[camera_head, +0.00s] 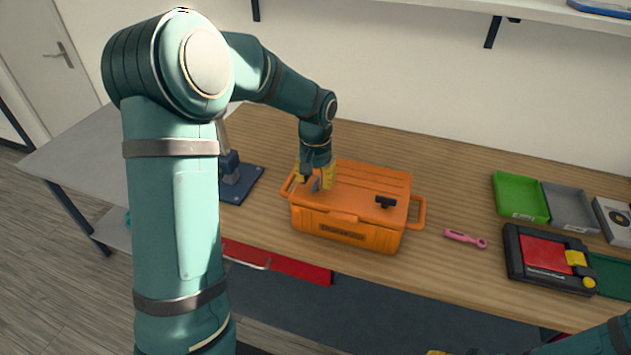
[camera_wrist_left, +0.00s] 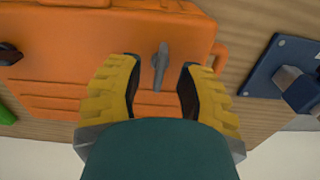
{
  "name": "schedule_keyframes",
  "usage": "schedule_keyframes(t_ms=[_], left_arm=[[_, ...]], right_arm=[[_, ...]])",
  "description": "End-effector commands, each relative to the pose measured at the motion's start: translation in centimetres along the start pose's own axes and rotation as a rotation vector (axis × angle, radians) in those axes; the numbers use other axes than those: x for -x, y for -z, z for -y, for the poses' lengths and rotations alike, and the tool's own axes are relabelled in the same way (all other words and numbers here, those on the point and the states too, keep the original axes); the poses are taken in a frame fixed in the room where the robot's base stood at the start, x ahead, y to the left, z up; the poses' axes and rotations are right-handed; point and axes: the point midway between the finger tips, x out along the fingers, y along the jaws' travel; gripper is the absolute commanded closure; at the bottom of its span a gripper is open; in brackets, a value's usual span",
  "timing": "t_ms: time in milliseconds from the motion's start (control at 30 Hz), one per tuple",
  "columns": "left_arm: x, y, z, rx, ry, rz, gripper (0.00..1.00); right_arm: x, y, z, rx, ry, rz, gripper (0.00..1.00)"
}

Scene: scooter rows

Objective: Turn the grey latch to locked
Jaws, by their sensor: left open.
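The grey latch (camera_wrist_left: 160,66) is a small lever on the lid of an orange case (camera_head: 345,215). In the left wrist view it points up and down the picture. My left gripper (camera_wrist_left: 158,72) is open, with one yellow finger on each side of the latch and a visible gap to both. In the head view the gripper (camera_head: 317,178) reaches down over the left part of the lid, and the latch (camera_head: 316,186) is partly hidden there. Only a yellow bit of my right gripper (camera_head: 437,352) shows at the bottom edge; its jaws cannot be made out.
A black latch (camera_head: 385,202) sits on the lid's right part. A blue fixture (camera_head: 240,182) stands left of the case. Right of it are a pink tool (camera_head: 465,238), a green tray (camera_head: 520,196), a grey tray (camera_head: 568,208) and a black-red device (camera_head: 548,258). A shelf hangs above.

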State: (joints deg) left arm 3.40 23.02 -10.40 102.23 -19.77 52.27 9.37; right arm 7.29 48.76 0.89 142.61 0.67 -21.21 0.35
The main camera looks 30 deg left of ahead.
Motion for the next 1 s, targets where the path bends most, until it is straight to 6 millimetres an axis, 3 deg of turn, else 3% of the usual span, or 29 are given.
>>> schedule_keyframes(t_ms=[300,500,700,1000], left_arm=[[6.4,0.1,0.0,0.0,-0.001,-0.006,0.63],[9.5,0.0,0.0,0.0,-0.001,-0.003,0.63],[10.7,0.0,-0.1,-0.001,-0.001,-0.001,0.63],[10.8,0.0,0.0,0.0,-0.001,0.0,0.63]], right_arm=[[0.0,0.0,0.0,0.0,0.0,0.0,0.53],[0.0,0.0,0.0,0.0,0.0,0.0,0.53],[0.0,0.0,0.0,0.0,0.0,0.0,0.53],[0.0,0.0,0.0,0.0,0.0,0.0,0.53]])
